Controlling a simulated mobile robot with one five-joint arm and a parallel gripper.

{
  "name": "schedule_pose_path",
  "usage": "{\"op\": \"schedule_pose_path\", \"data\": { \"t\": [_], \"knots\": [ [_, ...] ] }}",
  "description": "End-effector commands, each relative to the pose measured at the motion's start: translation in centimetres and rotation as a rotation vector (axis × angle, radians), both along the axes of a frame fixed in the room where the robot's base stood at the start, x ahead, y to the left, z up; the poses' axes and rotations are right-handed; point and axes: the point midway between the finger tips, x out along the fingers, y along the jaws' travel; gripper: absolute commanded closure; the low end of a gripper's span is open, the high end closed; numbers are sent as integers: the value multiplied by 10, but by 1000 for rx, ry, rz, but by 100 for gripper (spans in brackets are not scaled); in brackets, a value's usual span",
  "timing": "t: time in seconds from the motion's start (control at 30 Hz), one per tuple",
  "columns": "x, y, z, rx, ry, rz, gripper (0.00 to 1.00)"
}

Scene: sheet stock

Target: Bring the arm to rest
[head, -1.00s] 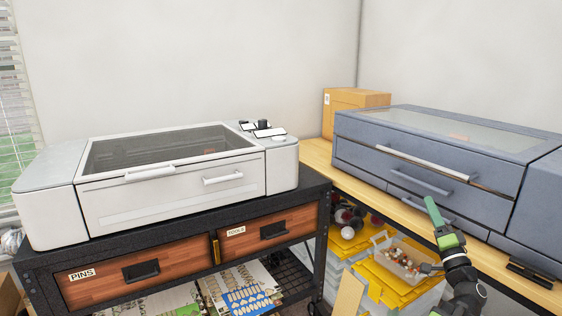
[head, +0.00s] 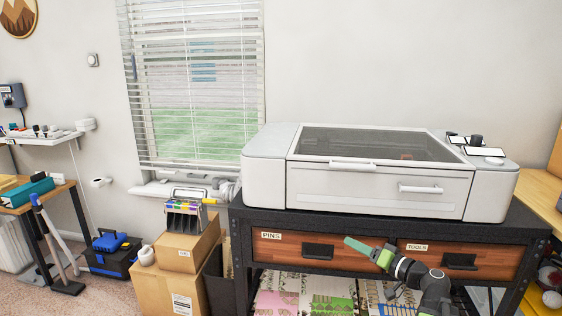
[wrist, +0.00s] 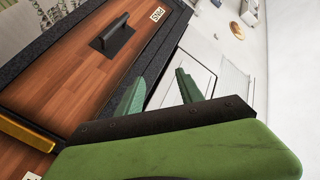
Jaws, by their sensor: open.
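My gripper (head: 358,246) is green and shows at the lower right of the head view, in front of the wooden drawers of the black bench. Its fingers point left, between the drawer labelled PINS (head: 285,250) and the drawer labelled TOOLS (head: 435,262). In the wrist view my gripper (wrist: 160,90) has its two green fingers apart with nothing between them. The PINS drawer (wrist: 70,75) fills the left of that view, its dark handle apart from the fingers. My arm reaches in from the bottom edge of the head view.
A white machine with a glass lid (head: 380,180) stands on the black bench (head: 235,215). Cardboard boxes (head: 165,285) and a blue toolbox (head: 110,250) stand on the floor at left. The carpet between them and the left table is mostly clear.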

Motion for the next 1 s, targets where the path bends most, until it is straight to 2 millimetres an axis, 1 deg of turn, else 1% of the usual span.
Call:
{"op": "schedule_pose_path", "data": {
  "t": [0.03, 0.07, 0.1, 0.17, 0.2, 0.27, 0.3, 0.37, 0.4, 0.47, 0.5, 0.57, 0.6, 0.67, 0.7, 0.77, 0.8, 0.83, 0.87, 0.9, 1.0],
  "knots": [
    [3, 45, -14, -40, 46, 78, 56],
    [3, 69, -25, -68, 79, 122, 56],
    [1, 100, -39, -109, 124, 181, 56],
    [-6, 144, -61, -177, 194, 264, 56],
    [-12, 170, -76, -225, 242, 313, 56],
    [-25, 204, -99, -304, 317, 382, 56],
    [-35, 223, -114, -359, 369, 423, 56],
    [-51, 245, -137, -453, 453, 471, 56],
    [-62, 254, -152, -519, 513, 492, 56],
    [-76, 256, -171, -608, 597, 502, 56],
    [-84, 253, -182, -665, 653, 496, 56],
    [-94, 240, -195, -742, 736, 469, 56],
    [-99, 226, -202, -788, 793, 439, 56],
    [-107, 201, -211, -849, 880, 380, 56],
    [-112, 185, -215, -889, 937, 337, 56],
    [-121, 161, -219, -943, 1023, 263, 56],
    [-127, 145, -221, -971, 1086, 201, 56],
    [-132, 135, -221, -980, 1142, 146, 56],
    [-136, 133, -221, -943, 1182, 106, 56],
    [-135, 132, -198, -937, 1179, 104, 56],
    [-134, 132, -169, -937, 1176, 107, 56]
  ]
}}
